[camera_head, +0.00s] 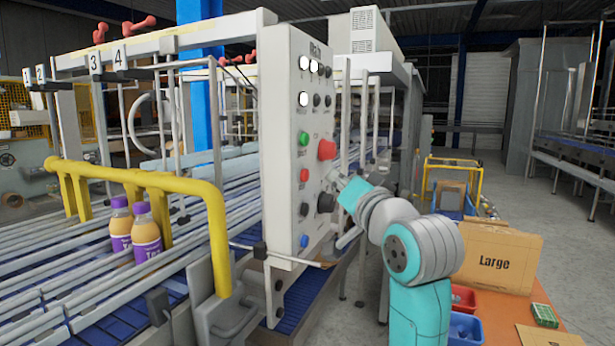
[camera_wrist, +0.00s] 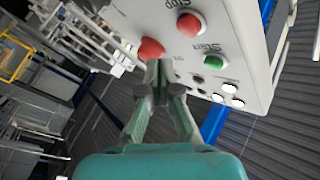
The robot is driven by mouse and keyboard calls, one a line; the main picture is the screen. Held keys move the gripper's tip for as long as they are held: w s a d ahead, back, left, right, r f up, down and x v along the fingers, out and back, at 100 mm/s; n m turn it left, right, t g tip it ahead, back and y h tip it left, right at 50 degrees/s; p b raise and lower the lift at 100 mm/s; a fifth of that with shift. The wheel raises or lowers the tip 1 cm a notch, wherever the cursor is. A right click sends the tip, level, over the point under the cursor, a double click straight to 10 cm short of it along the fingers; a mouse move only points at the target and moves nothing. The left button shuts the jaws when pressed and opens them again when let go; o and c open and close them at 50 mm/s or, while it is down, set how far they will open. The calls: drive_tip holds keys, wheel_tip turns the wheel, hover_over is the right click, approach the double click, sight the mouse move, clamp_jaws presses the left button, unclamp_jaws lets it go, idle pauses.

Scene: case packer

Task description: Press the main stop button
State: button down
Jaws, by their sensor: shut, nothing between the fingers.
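The control panel (camera_head: 275,120) is a light grey upright box with several lights and buttons. A large red mushroom button (camera_head: 327,150) stands out on its right part; it also shows in the wrist view (camera_wrist: 150,47). A smaller red button (camera_head: 303,175) is at lower left of it, beside a "Stop" label in the wrist view (camera_wrist: 189,23). A green button (camera_head: 303,138) sits above that. My gripper (camera_wrist: 163,66) is shut and empty. Its fingertips overlap the large red button's lower edge in the wrist view; contact cannot be told. In the head view my gripper is just below right of that button.
A black knob (camera_head: 325,202) and a blue button (camera_head: 304,240) are lower on the panel. A yellow rail (camera_head: 150,180) and two purple-labelled bottles (camera_head: 146,238) are on the conveyor at left. A "Large" carton (camera_head: 492,258) stands on an orange table at right.

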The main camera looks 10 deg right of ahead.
drive_tip(key=shift+s+d, duration=0.8)
drive_tip(key=shift+d, duration=0.2)
